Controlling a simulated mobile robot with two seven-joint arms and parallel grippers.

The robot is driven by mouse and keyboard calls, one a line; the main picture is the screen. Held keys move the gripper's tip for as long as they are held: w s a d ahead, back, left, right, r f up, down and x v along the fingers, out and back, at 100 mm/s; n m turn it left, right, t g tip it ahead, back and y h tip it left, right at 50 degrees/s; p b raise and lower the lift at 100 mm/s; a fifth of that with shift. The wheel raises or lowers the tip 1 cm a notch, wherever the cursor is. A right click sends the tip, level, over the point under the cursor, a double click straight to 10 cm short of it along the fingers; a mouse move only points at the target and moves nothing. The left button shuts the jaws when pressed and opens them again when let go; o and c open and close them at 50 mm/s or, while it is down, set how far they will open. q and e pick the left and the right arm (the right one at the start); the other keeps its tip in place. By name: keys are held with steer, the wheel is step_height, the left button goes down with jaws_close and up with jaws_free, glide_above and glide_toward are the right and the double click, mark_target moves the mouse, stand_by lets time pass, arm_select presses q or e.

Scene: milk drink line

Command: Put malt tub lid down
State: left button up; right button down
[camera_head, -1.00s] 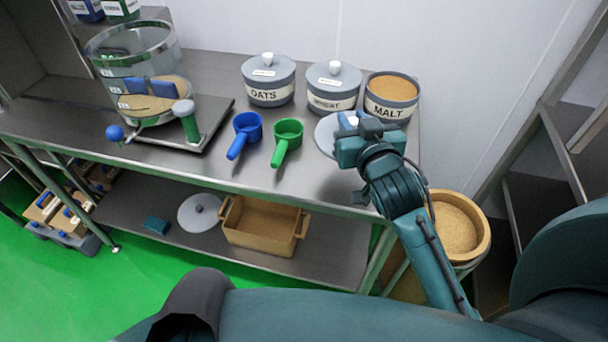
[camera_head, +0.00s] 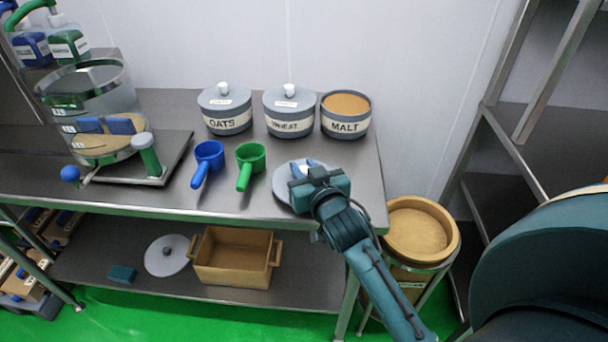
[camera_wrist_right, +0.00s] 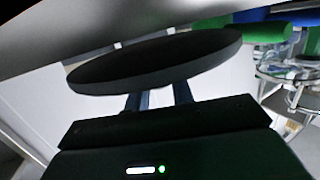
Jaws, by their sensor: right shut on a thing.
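The malt tub lid (camera_head: 284,187) is a grey disc over the right front part of the steel table. My right gripper (camera_head: 304,170) is shut on its knob, which the fingers mostly hide. In the right wrist view the lid (camera_wrist_right: 155,65) is a dark disc beyond my gripper (camera_wrist_right: 158,97), close to the table surface. I cannot tell whether it touches the table. The malt tub (camera_head: 346,116) stands open behind it, with tan malt inside. My left gripper is not in view.
The green scoop (camera_head: 250,160) and blue scoop (camera_head: 208,160) lie left of the lid. Lidded oats (camera_head: 225,110) and wheat (camera_head: 290,112) tubs stand behind. The table (camera_head: 240,205) has bare room along its front. A round wooden bin (camera_head: 422,230) stands off its right end.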

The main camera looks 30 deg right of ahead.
steer(key=shift+f, duration=0.6)
steer(key=shift+f, duration=0.1)
steer(key=c, duration=1.7)
jaws_free()
steer(key=shift+f, duration=0.1)
steer(key=o, duration=0.5)
